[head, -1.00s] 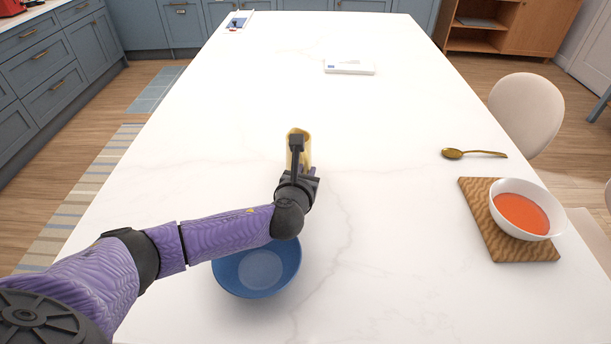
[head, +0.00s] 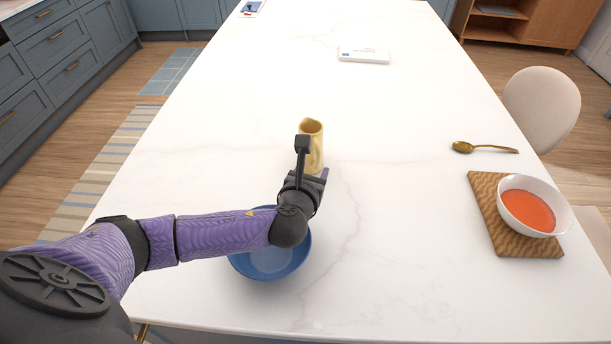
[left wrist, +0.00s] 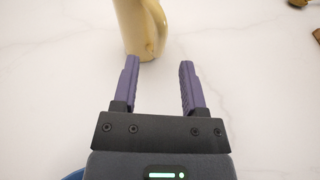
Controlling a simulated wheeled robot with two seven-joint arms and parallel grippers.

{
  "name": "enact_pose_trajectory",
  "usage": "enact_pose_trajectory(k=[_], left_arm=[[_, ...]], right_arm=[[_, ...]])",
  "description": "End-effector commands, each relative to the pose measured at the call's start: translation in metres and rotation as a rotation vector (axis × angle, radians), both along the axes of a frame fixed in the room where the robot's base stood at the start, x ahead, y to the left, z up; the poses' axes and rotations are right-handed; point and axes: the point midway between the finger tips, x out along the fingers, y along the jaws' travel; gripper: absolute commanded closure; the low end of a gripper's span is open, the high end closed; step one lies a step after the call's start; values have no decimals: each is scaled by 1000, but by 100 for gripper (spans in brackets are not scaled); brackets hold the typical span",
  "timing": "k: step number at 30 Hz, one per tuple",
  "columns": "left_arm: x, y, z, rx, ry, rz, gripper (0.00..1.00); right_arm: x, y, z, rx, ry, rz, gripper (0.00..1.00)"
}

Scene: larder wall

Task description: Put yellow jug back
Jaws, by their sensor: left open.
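The yellow jug (head: 311,143) stands upright on the white table, just beyond my left gripper (head: 317,176) in the head view. In the left wrist view the lower part of the jug (left wrist: 137,25) and its handle show at the top, ahead of the fingertips. My left gripper (left wrist: 160,78) is open with nothing between its purple fingers. The jug appears apart from the fingers, slightly left of the middle between them. My wrist hides part of the jug's lower left side in the head view. My right gripper is not in view.
A blue bowl (head: 270,263) sits under my left forearm, partly hidden. To the right are a wooden board (head: 495,215) with a white bowl of red soup (head: 527,210) and a gold spoon (head: 485,148). A white box (head: 363,55) lies farther back. The table's middle is clear.

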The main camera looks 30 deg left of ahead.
Motion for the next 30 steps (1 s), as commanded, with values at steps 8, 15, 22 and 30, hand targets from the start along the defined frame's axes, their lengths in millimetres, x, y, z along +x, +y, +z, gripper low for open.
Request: enact_pose_trajectory(k=[8, 15, 22, 30], left_arm=[[-55, -15, 20, -1, 1, -1, 45], [-66, -17, 22, -1, 0, 1, 45], [-65, -17, 21, -1, 0, 1, 45], [-65, -17, 22, -1, 0, 1, 45]], right_arm=[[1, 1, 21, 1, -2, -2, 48], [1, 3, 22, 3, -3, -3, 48], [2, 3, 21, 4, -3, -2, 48], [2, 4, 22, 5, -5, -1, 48]])
